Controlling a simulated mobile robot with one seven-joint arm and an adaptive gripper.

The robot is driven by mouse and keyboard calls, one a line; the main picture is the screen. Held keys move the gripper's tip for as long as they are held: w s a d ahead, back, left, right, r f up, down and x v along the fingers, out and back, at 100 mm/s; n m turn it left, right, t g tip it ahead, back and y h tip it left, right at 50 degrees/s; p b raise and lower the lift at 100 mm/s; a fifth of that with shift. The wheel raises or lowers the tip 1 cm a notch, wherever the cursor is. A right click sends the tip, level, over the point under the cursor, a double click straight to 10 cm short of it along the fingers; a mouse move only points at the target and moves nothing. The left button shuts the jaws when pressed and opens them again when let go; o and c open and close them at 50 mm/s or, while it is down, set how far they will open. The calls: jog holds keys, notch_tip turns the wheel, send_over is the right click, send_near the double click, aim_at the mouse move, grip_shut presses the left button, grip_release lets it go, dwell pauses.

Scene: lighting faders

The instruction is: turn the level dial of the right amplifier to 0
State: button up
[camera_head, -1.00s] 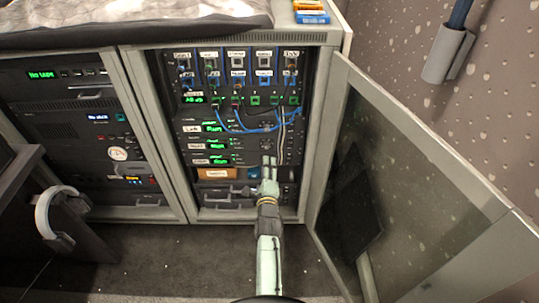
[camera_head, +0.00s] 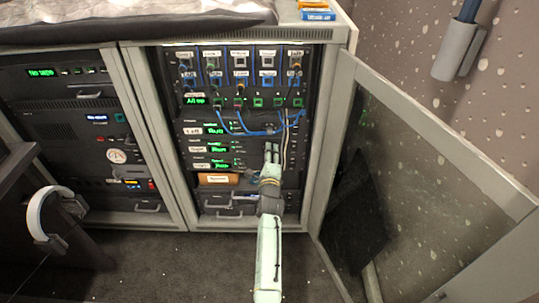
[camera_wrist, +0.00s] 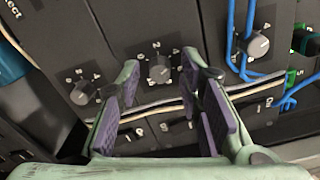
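Three grey level dials on black amplifier panels show in the wrist view: a lower-left dial (camera_wrist: 83,92), a middle dial (camera_wrist: 159,68) and an upper-right dial (camera_wrist: 257,45). The middle dial lies between the fingertips of my gripper (camera_wrist: 160,75). My fingers are spread, with a gap on both sides of it; I cannot tell its depth. The dial scales are too small to read surely. In the head view, my gripper (camera_head: 273,153) is in front of the right side of the stacked amplifiers (camera_head: 190,142). Their labels are blurred, so I cannot tell which is the right one.
Blue cables (camera_head: 250,130) hang from the patch panel above; blue cable (camera_wrist: 231,35) loops around the upper-right dial in the wrist view. Pale cables (camera_wrist: 158,105) run below the middle dial. The open cabinet door (camera_head: 440,145) stands to the right. The floor (camera_head: 190,265) in front is clear.

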grip_shut()
dwell(0.5)
jog(key=n+b, duration=0.6)
jog(key=n, duration=1.5)
jog(key=shift+n, duration=0.4)
dwell(0.4)
jog(key=shift+o, duration=0.8)
grip_release()
